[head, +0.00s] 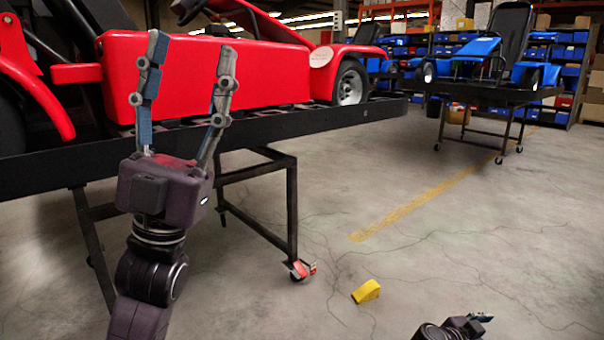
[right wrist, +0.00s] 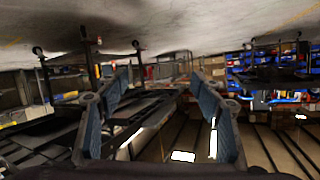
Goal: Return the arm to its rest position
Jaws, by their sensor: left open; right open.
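My left gripper (head: 192,55) points upward in front of the red kart, its two fingers apart with nothing between them. In the head view it overlaps the kart's side and the stand's dark edge; I cannot tell the gap between them. My right gripper (head: 478,320) shows only in part at the bottom right of the head view, low over the floor. In the right wrist view my right gripper (right wrist: 160,78) has its two fingers spread and empty. That view appears upside down, with the floor at the top.
A red kart (head: 260,78) sits on a dark wheeled stand (head: 292,215) at the left. A yellow wedge (head: 366,291) lies on the floor. A blue kart (head: 478,50) on another stand (head: 508,135) is farther back, before shelves of blue bins (head: 570,53). Floor between is clear.

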